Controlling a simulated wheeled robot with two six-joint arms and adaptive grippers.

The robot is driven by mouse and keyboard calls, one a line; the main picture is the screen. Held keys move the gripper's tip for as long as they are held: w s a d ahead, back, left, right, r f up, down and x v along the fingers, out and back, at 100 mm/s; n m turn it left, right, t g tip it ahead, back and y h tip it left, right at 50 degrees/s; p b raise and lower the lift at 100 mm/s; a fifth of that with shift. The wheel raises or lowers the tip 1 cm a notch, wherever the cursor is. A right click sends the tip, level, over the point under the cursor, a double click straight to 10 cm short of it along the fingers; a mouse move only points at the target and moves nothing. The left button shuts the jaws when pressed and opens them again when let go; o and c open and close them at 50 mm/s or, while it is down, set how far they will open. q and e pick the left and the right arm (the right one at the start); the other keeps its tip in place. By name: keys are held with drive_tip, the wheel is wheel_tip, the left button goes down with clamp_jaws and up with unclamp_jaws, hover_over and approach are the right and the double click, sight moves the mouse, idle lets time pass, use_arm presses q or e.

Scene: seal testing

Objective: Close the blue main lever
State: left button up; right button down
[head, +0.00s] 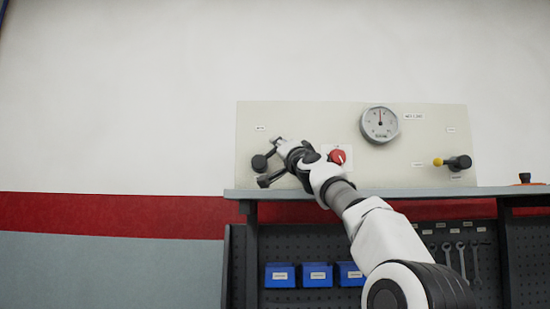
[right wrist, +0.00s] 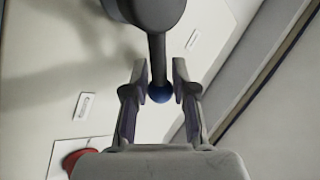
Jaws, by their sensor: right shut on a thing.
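The blue main lever shows in the right wrist view as a dark stem with a blue ball end (right wrist: 160,96) between my fingers. Its stem runs up from the ball to a dark round hub (right wrist: 152,14). In the head view the hub (head: 259,162) is on the left part of the pale panel (head: 300,115), and my gripper hides the ball. My right gripper (head: 272,162) is at the lever, shut on its ball end, with one finger on each side. My left gripper is in neither view.
A red knob (head: 338,157) is close to the right of my gripper. A round gauge (head: 379,124) and a yellow-tipped lever (head: 446,162) are farther right. The bench edge (head: 400,191) runs below the panel, over blue bins (head: 318,275) and hanging wrenches (head: 461,258).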

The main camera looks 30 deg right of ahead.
drive_tip(key=f+m+h, duration=0.1)
drive_tip(key=m+b, duration=0.1)
drive_tip(key=m, duration=0.1)
drive_tip(key=shift+s+d+f+h, duration=0.1)
drive_tip(key=shift+d+f+h, duration=0.1)
drive_tip(key=shift+f+h, duration=0.2)
drive_tip(key=m+h, duration=0.1)
drive_tip(key=m+h+b, duration=0.1)
drive_tip(key=m, duration=0.1)
drive_tip(key=shift+s+d+f+b, duration=0.1)
drive_tip(key=shift+d+f+b, duration=0.1)
drive_tip(key=shift+f+b, duration=0.15)
drive_tip(key=m+h, duration=0.1)
drive_tip(key=m, duration=0.1)
drive_tip(key=f+m+h, duration=0.1)
drive_tip(key=m+h, duration=0.1)
drive_tip(key=shift+d+g+b, duration=0.1)
drive_tip(key=shift+g+b, duration=0.2)
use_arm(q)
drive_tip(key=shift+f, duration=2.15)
use_arm(e)
drive_tip(key=shift+s+f+m+g+h, duration=0.1)
drive_tip(key=shift+f+m+g+h, duration=0.15)
drive_tip(key=shift+m+h, duration=0.35)
drive_tip(key=shift+s+f+m+g+h, duration=0.1)
drive_tip(key=shift+m+g+h, duration=0.25)
drive_tip(key=shift+m, duration=0.45)
drive_tip(key=shift+d+h, duration=0.1)
drive_tip(key=shift+h, duration=0.15)
